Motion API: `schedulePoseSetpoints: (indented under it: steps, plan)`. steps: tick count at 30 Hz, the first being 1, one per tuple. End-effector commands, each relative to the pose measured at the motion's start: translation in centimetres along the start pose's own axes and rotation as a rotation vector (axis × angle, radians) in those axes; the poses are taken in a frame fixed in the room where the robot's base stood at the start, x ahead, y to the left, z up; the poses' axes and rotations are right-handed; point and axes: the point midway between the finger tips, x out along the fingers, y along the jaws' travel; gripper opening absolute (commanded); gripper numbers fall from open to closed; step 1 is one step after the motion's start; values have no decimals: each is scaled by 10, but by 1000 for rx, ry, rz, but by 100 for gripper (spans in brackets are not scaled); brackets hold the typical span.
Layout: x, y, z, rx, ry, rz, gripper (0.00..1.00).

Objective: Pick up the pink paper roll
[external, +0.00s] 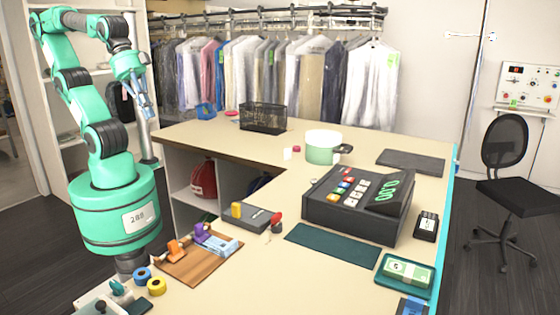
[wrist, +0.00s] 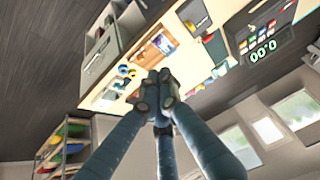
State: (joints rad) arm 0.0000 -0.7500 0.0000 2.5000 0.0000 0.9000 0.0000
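A small pinkish-red round thing (external: 297,149) lies on the counter left of the green pot; it may be the pink paper roll, but it is too small to tell. Another pinkish-red item (external: 232,113) lies farther back, beside the blue box. My gripper (external: 148,114) hangs high at the left, pointing down, away from both. In the wrist view my gripper's blue fingers (wrist: 157,88) come together at their tips, with nothing seen between them. I cannot make out a pink roll in the wrist view.
A wooden board (external: 190,268) holds tape dispensers. Blue (external: 141,274) and yellow (external: 157,287) rolls lie near my base. Bagged garments (external: 310,75) hang behind.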

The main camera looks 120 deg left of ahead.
Motion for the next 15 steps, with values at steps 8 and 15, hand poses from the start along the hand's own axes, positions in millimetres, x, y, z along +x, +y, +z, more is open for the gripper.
schedulePoseSetpoints:
  steps: [8,15]
  plan:
    - [0,0,0,0,0,0,36]
    - [0,0,0,0,0,0,45]
